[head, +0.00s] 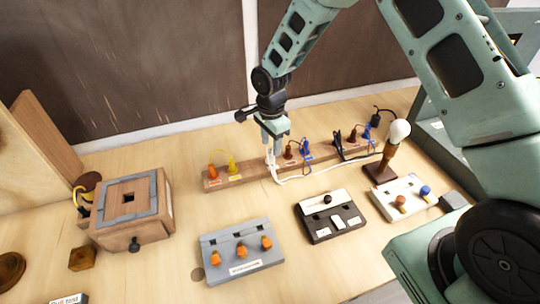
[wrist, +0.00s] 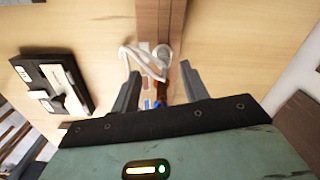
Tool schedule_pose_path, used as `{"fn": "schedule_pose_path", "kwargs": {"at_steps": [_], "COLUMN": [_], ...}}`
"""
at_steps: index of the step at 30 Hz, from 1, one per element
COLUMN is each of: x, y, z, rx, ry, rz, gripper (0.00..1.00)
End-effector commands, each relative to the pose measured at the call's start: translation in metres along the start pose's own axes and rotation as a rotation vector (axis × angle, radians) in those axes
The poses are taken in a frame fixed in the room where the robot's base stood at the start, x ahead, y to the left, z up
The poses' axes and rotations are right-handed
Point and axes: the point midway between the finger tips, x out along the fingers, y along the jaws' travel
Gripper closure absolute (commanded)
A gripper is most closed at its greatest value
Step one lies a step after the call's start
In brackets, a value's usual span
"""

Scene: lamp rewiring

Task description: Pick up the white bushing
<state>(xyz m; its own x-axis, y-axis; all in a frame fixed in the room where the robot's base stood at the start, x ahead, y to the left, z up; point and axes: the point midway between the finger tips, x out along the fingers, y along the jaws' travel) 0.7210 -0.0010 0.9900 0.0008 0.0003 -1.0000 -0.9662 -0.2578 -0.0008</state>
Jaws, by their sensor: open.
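The white bushing (wrist: 162,52) stands on the wooden rail (wrist: 151,18) in the wrist view, with a white cable (wrist: 127,52) looping beside it. In the head view the white bushing (head: 269,161) is partly hidden below my gripper. My gripper (head: 272,150) is open and points down over the rail. In the wrist view the fingers of my gripper (wrist: 161,80) stand apart, one on each side of the rail, with the white bushing beyond the tips near the gap. I cannot tell the exact height between them.
Orange and yellow bushings (head: 222,170) stand left on the rail; brown, blue and black ones stand right. A lamp with a white bulb (head: 399,132) is at right. A wooden box (head: 132,205), grey panel (head: 240,265), black panel (head: 332,232) and white panel (head: 385,208) stand in front.

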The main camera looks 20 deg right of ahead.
Motion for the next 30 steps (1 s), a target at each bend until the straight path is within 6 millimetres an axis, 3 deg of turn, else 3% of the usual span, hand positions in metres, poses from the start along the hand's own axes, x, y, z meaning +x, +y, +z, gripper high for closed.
{"fn": "schedule_pose_path", "kwargs": {"at_steps": [13, 23, 27, 30], "x": [0.045, 0.051, 0.051, 0.051], "y": [-0.004, -0.005, -0.005, -0.005], "z": [-0.001, -0.001, -0.001, -0.001], "rx": [-0.001, 0.0, 0.0, 0.0], "ry": [-0.001, 0.0, 0.0, 0.0], "rz": [0.003, 0.001, 0.001, 0.001], "gripper": [0.55, 0.55, 0.94, 1.0]}}
